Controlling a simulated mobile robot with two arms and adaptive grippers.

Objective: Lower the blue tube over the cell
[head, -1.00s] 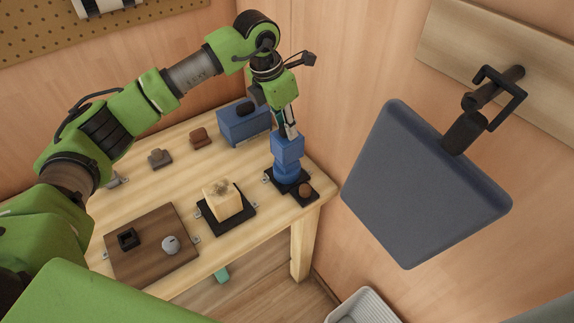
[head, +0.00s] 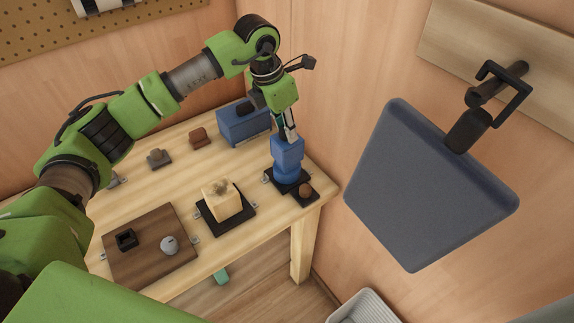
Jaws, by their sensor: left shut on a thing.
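The blue tube (head: 287,150) is a squarish blue block shape at the right end of the workbench. My left gripper (head: 289,134) points down from above and is shut on its top. Directly under the tube is a rounded blue piece (head: 287,174), probably the cell, standing on a black base plate (head: 270,179). The tube's lower edge meets or nearly meets the top of this piece; I cannot tell whether it is around it. The tube looks upright. My right gripper is not in view.
A brown knob (head: 305,190) sits close in front of the base. A pale block (head: 221,201) stands on a black tray, left of it. A blue box (head: 243,125) is behind. A wooden board (head: 140,264) lies front left.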

